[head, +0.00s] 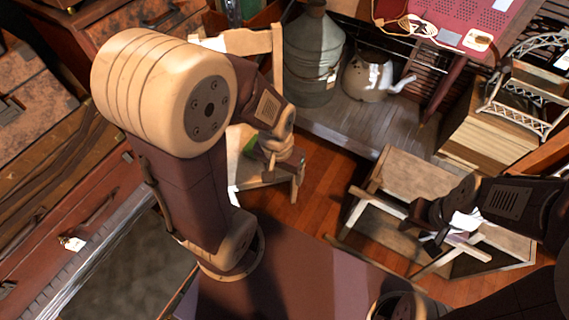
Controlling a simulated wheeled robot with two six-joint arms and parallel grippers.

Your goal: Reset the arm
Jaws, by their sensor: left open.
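My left arm comes in large from the left, and its elbow fills the upper left of the head view. My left gripper (283,168) is over the seat of a pale wooden chair (262,42) and is open. Nothing can be seen held in it. My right gripper (436,236) is at the right, above a small wooden stool or table (405,172). White patches (468,219) show beside it, and I cannot tell what they are. Whether the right jaws are open or shut is not clear.
A grey metal can (313,62) and a white enamel kettle (366,78) stand at the back on a grey shelf (350,128). A red-topped table (462,22) with a cord is at upper right. Wooden drawers (85,205) line the left. Reddish floor (322,190) is open between chair and stool.

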